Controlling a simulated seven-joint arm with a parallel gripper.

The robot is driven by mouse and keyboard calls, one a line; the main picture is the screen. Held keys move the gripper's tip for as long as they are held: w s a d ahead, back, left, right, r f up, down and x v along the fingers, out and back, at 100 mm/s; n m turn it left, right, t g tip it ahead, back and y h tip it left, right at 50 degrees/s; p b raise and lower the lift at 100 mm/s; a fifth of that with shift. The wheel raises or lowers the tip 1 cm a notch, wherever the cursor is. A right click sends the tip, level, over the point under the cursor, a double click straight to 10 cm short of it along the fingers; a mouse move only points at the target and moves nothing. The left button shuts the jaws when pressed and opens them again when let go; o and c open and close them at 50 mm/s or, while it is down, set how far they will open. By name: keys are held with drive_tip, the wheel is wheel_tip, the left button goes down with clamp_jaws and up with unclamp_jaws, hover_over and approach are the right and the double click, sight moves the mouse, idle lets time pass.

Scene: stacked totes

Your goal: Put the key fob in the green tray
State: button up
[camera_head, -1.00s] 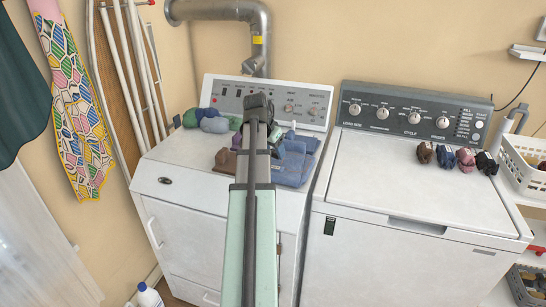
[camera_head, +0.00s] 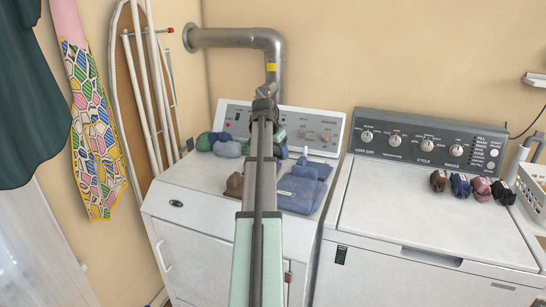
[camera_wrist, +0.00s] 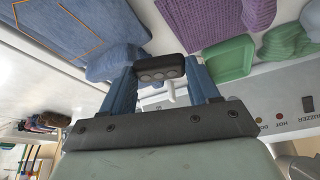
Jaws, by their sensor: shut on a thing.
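A black key fob (camera_wrist: 160,67) with round grey buttons is held between the blue fingers of my gripper (camera_wrist: 163,80) in the wrist view. A small white piece shows just below the fob; I cannot tell whether it belongs to it. A green tray (camera_wrist: 228,60) with rounded corners lies beyond the fingers, up and to the right of the fob and apart from it in the picture. In the head view my gripper (camera_head: 265,98) is in front of the left machine's control panel, and the fob cannot be made out there.
Folded blue cloth (camera_head: 298,190) lies on the left machine (camera_head: 190,185). Green and blue-grey bundles (camera_head: 226,148) lie at its back left. A purple cloth (camera_wrist: 200,18) is near the tray. The right machine (camera_head: 400,215) has several small rolled bundles on top.

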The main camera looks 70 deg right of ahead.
drive_tip(key=w+d+n+t, duration=0.1)
drive_tip(key=w+d+n, duration=0.1)
drive_tip(key=w+d, duration=0.5)
drive_tip(key=w+d+n, duration=0.2)
drive_tip(key=d, duration=0.8)
drive_tip(key=shift+d+f, duration=0.2)
drive_tip(key=shift+f, duration=4.25)
drive_tip(key=shift+f, duration=0.1)
drive_tip(key=o, duration=0.7)
drive_tip(key=shift+o, duration=0.2)
drive_tip(key=v, duration=1.2)
drive_tip(key=shift+s, duration=0.15)
